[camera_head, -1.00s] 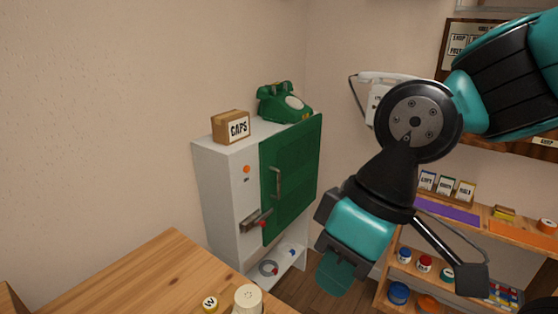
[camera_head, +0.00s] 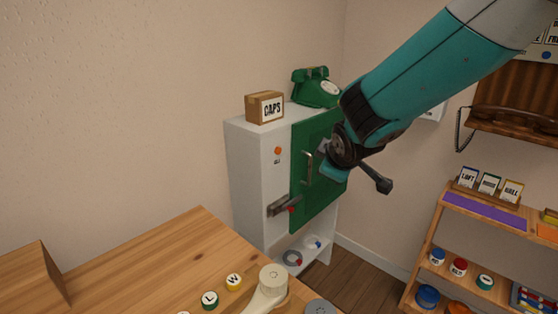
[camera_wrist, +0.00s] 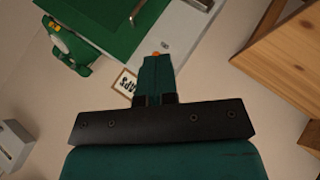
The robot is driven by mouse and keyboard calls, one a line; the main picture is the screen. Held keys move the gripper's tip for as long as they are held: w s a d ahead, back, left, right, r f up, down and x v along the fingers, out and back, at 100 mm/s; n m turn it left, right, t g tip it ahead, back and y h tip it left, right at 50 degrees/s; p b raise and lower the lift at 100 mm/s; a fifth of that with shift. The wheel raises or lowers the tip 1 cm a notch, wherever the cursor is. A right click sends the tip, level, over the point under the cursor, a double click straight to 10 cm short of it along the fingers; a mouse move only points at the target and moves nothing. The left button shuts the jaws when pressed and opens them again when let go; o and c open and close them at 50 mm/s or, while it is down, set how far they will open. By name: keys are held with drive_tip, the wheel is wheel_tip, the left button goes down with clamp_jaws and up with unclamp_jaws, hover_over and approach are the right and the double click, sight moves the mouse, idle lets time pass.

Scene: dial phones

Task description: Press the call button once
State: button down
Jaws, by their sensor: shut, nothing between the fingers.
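A small round orange button (camera_head: 278,150) is on the narrow grey front strip of the cabinet, left of the green door; its small label is too small to read. I take it as the call button. In the wrist view the orange button (camera_wrist: 156,53) shows just beyond the tips of my gripper (camera_wrist: 156,63), partly hidden by them. My gripper's teal fingers are shut together and empty. I cannot tell whether they touch the button. In the head view my wrist is in front of the green door (camera_head: 315,200), right of the button, and the fingertips are hard to make out.
A CAPS box (camera_head: 265,107) and a green dial phone (camera_head: 318,88) stand on the cabinet (camera_head: 245,170). The door has a vertical handle (camera_head: 308,170); a lever (camera_head: 285,206) sticks out below the button. A wooden table (camera_head: 150,265) is in front, shelves (camera_head: 480,225) at right.

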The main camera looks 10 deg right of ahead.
sight(278, 151)
drive_tip(key=w+f+n+t+b, duration=0.2)
drive_tip(key=w+f+n+t, duration=0.1)
drive_tip(key=w+n+t, duration=0.2)
drive_tip(key=w+f+n+t+h+b, duration=0.1)
drive_tip(key=w+f+n+t, duration=0.3)
drive_tip(key=w+n, duration=0.4)
drive_tip(key=n+t+b, duration=0.1)
drive_tip(key=n, duration=0.2)
drive_tip(key=shift+w+h, duration=0.3)
drive_tip(key=shift+w, duration=0.1)
drive_tip(key=w+a+p, duration=0.3)
drive_tip(key=w+a, duration=0.2)
drive_tip(key=w, duration=0.2)
drive_tip(key=shift+w+a, duration=0.1)
drive_tip(key=shift+w, duration=0.05)
idle(1.1)
drive_tip(key=shift+w+a, duration=0.2)
drive_tip(key=shift+w, duration=0.05)
